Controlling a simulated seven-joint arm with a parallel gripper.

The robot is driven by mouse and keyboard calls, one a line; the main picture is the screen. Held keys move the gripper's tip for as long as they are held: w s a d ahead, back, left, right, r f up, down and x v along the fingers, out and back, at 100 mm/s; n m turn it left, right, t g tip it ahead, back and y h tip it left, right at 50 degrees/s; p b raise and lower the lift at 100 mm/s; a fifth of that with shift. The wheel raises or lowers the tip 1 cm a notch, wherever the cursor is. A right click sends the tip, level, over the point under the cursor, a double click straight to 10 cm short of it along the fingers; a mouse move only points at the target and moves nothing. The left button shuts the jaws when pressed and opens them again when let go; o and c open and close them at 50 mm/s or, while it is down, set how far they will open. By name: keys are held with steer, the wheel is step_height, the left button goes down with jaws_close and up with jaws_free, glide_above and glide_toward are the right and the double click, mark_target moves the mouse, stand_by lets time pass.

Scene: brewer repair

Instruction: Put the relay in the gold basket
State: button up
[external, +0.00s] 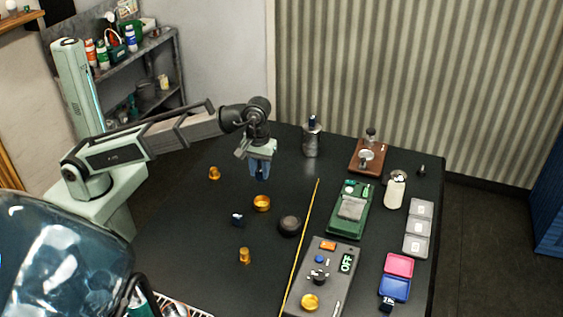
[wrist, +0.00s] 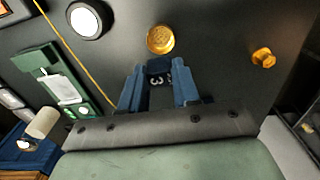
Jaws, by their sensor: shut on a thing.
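My gripper (external: 260,172) points down above the table, just behind the gold basket in the external view. In the wrist view its blue fingers (wrist: 159,85) are shut on a small dark block with white markings, which I take as the relay (wrist: 158,66). In the external view the block cannot be told apart from the fingers. The gold basket (external: 262,203) is a small round open cup on the black table. It also shows in the wrist view (wrist: 160,39), just beyond the held block and apart from it.
Near the basket are a dark block (external: 237,219), a dark round piece (external: 290,226) and gold knobs (external: 214,173) (external: 244,256). A yellow line (external: 304,245) separates them from a green board (external: 350,210) and a grey panel (external: 322,282). The table's left part is mostly clear.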

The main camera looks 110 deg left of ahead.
mark_target(260, 172)
steer(key=shift+f, duration=5.25)
steer(key=o, duration=1.1)
steer(key=shift+r, duration=0.1)
steer(key=shift+r, duration=3.4)
